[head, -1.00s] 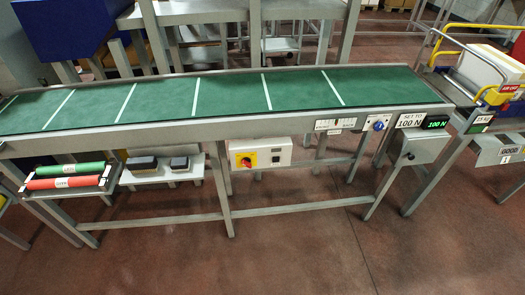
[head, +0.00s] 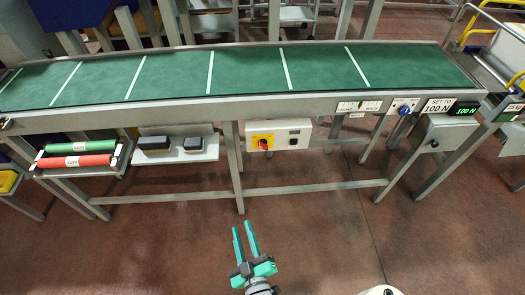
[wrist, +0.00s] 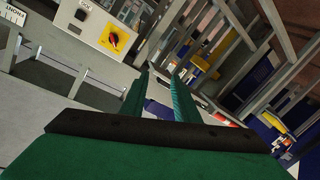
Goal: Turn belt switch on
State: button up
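The belt switch is a red rotary knob on a yellow plate (head: 263,142), on the left part of a white control box (head: 292,134) below the belt frame. The wrist view shows the yellow plate and red knob (wrist: 113,39) at upper left, seen tilted. My gripper (head: 242,226), with teal fingers, is in front of and below the box in the head view, clear of it. The fingers (wrist: 161,73) are apart with nothing between them. The knob's exact position is too small to read.
The green conveyor belt (head: 180,77) runs above the box. A shelf with red (head: 75,160) and green (head: 80,147) rollers is at left. Frame legs (head: 234,165) and a low crossbar (head: 300,189) stand below; the front floor is clear.

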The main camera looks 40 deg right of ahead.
aim_at(262, 148)
jog(key=w+d+r+h, duration=0.1)
jog(key=w+d, duration=0.5)
jog(key=d, duration=0.1)
jog(key=w+d+r+h, duration=0.1)
jog(key=w+d, duration=0.6)
jog(key=d, duration=0.1)
jog(key=w+d+r+n+h, duration=0.1)
jog(key=w+d, duration=0.6)
jog(key=shift+w+d+r+g+h, duration=0.25)
jog(key=shift+r+g+h, duration=0.05)
jog(key=shift+r+h, duration=0.1)
grip_shut()
